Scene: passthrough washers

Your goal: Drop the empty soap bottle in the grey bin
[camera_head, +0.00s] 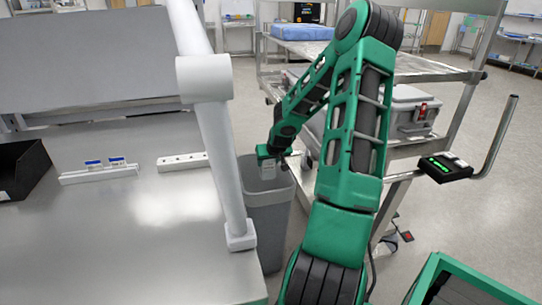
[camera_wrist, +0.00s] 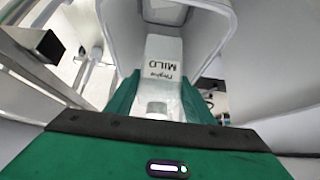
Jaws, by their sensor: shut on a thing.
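The grey bin (camera_head: 268,218) stands on the floor at the right end of the steel counter. My gripper (camera_head: 268,157) is over the bin's open top in the head view, pointing down. In the wrist view my gripper (camera_wrist: 158,92) is shut on the white soap bottle (camera_wrist: 162,68), which has dark "MILD" lettering. The bottle points away from the gripper into the bin's opening, with the bin's pale walls (camera_wrist: 200,42) around it.
A steel counter (camera_head: 130,240) with a white post (camera_head: 222,150) borders the bin on the left. A metal cart (camera_head: 430,72) with a grey case (camera_head: 408,112) stands to the right. A green-edged container (camera_head: 432,275) is at the lower right. Open floor lies at the far right.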

